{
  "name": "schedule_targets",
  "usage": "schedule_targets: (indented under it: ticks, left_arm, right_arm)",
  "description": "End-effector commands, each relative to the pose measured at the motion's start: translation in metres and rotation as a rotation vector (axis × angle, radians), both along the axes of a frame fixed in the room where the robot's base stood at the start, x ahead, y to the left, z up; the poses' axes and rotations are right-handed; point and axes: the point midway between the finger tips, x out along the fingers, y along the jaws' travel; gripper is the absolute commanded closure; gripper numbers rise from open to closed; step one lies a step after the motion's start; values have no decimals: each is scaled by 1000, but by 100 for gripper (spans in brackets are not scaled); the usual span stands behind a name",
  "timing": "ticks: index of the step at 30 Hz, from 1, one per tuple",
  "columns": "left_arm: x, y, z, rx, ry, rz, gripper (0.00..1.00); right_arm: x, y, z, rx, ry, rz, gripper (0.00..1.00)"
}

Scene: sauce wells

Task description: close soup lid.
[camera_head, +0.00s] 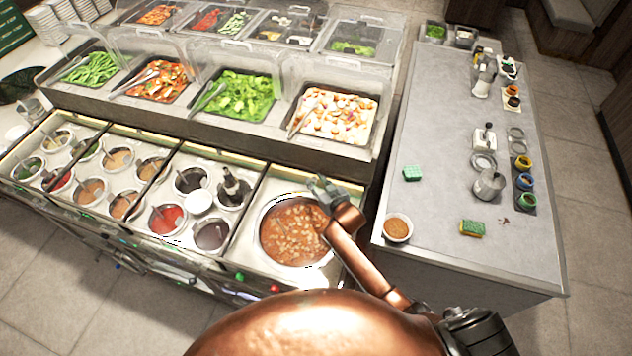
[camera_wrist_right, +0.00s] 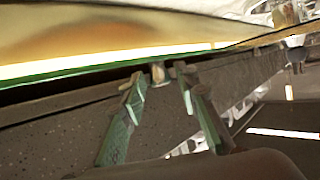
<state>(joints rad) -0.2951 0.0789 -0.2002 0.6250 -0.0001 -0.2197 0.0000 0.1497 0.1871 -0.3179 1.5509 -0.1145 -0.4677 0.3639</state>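The soup pot (camera_head: 262,222) sits in the right counter well. Its round mouth shows brown soup with pale pieces (camera_head: 292,232). I cannot make out a separate lid over it in the head view. My right gripper (camera_head: 320,184) is at the pot's back right rim, partly hiding it. In the right wrist view the two greenish fingers (camera_wrist_right: 159,76) stand apart. A small knob-like piece (camera_wrist_right: 158,72) shows between their tips, with gaps on both sides. A golden surface with a bright green-edged rim (camera_wrist_right: 100,64) spans above; I cannot tell whether it is the lid. My left gripper is not in view.
Sauce wells (camera_head: 167,219) with several ladles lie left of the pot. A salad bar with clear covers (camera_head: 230,60) stands behind. The grey side table (camera_head: 430,130) at right holds a soup bowl (camera_head: 398,228), a sponge (camera_head: 472,228) and several jars. Its middle is clear.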

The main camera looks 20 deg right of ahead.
Motion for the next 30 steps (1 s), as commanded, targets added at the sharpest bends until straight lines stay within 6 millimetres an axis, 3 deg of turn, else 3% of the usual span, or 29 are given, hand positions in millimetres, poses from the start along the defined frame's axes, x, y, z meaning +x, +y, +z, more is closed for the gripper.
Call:
schedule_targets:
  ticks: [12, 25, 30]
  left_arm:
    - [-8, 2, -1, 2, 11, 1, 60]
    - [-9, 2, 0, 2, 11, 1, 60]
    - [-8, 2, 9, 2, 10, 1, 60]
  right_arm:
    - [0, 0, 0, 0, 0, 0, 100]
    - [-1, 1, 0, 0, 1, 0, 100]
    - [-16, 12, 0, 5, 4, 2, 100]
